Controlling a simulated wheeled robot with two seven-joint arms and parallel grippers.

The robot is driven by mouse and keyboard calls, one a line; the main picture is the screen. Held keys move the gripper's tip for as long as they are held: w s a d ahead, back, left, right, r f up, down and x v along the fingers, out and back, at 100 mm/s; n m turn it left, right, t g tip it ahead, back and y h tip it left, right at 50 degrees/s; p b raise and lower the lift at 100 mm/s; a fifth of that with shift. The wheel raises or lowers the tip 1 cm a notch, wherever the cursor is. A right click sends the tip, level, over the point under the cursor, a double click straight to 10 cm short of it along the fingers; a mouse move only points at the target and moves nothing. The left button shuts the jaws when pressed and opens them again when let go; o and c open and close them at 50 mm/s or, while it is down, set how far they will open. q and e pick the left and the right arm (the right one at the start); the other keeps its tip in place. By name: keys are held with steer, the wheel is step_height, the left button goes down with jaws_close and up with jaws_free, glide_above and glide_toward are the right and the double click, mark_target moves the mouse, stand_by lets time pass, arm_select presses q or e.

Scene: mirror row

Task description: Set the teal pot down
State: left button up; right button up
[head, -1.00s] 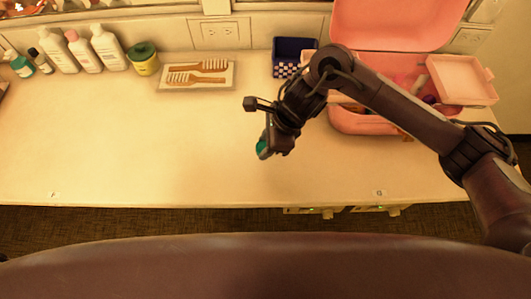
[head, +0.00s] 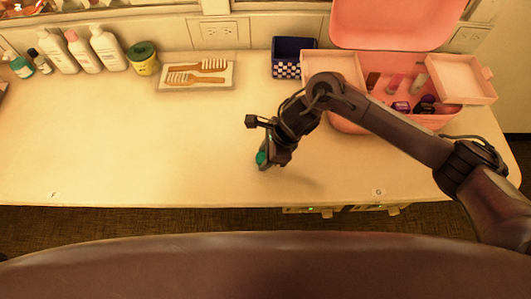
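The teal pot (head: 261,158) shows as a small teal patch at the tip of my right gripper (head: 267,161), low over the front middle of the counter (head: 150,140). Most of the pot is hidden by the gripper. The gripper seems shut on it, with the fingers around its sides. I cannot tell whether the pot touches the counter; a soft shadow lies just to the right. My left gripper is not in view.
An open pink case (head: 440,121) with trays and small bottles stands at the right, behind my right arm. A blue checkered box (head: 293,58), a tray with combs (head: 160,84), a green-lidded jar (head: 144,62) and several bottles line the back. The counter's left and middle are clear.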

steer(key=shift+o, duration=1.2)
steer(key=shift+r, duration=0.4)
steer(key=v, duration=1.1)
steer(key=shift+d+r, duration=0.25)
